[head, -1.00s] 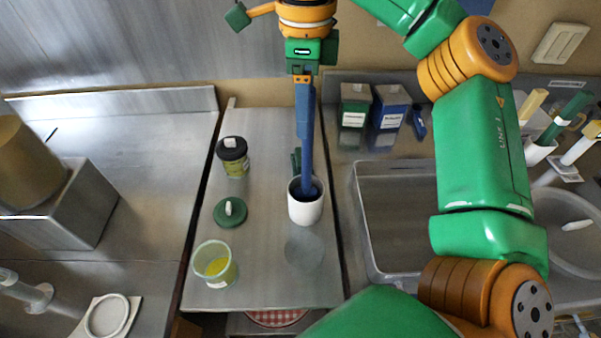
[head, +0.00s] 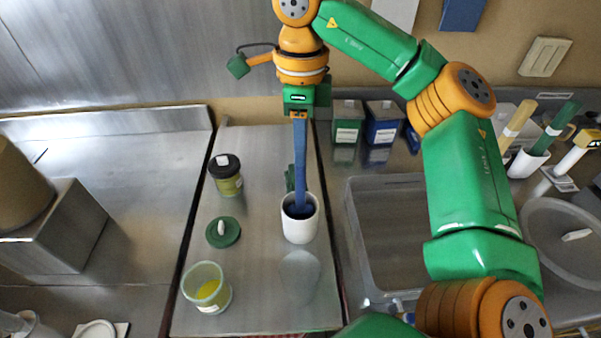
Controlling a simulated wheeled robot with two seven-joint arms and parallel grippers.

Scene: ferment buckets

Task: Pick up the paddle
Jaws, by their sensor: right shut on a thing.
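The blue paddle (head: 300,165) stands nearly upright, its lower end inside a white cup (head: 299,228) on the steel counter. My right gripper (head: 299,114) is shut on the top of the paddle's handle, above the cup. The cup's rim hides the paddle's lowest part. A dark green thing (head: 290,178) shows just behind the cup, partly hidden. My left gripper is not in view.
Left of the cup are a dark-lidded jar (head: 227,176), a green lid (head: 223,232) and an open tub with yellow contents (head: 207,287). Right are a sink basin (head: 385,225), a green box (head: 347,122) and a blue box (head: 384,122).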

